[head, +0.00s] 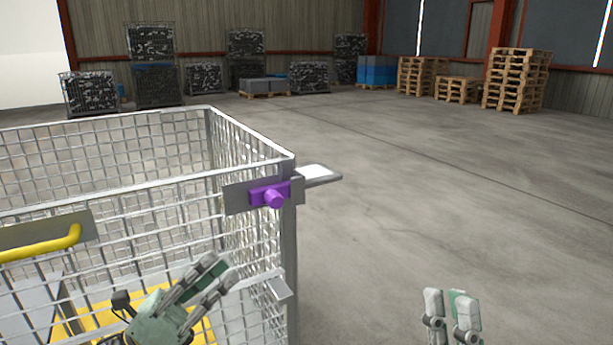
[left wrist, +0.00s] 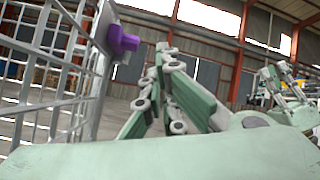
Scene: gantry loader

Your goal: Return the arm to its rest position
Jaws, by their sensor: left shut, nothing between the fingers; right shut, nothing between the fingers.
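My left gripper (head: 217,279) is low in the head view, in front of the wire cage's front side and below the purple knob. Its fingers are shut and empty, pointing up and to the right. In the left wrist view, its fingers (left wrist: 166,62) come together at the tips, apart from the purple knob beside them. My right gripper (head: 451,298) shows at the bottom right of the head view, upright over bare floor. It is shut and holds nothing. Most of both arms is out of the head view.
A wire mesh cage (head: 180,190) fills the left, with a purple knob (head: 272,194) at its corner and a yellow handle (head: 45,246). Pallet stacks (head: 515,80), blue crates (head: 376,72) and filled cages (head: 155,87) stand far back. The floor at right is clear.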

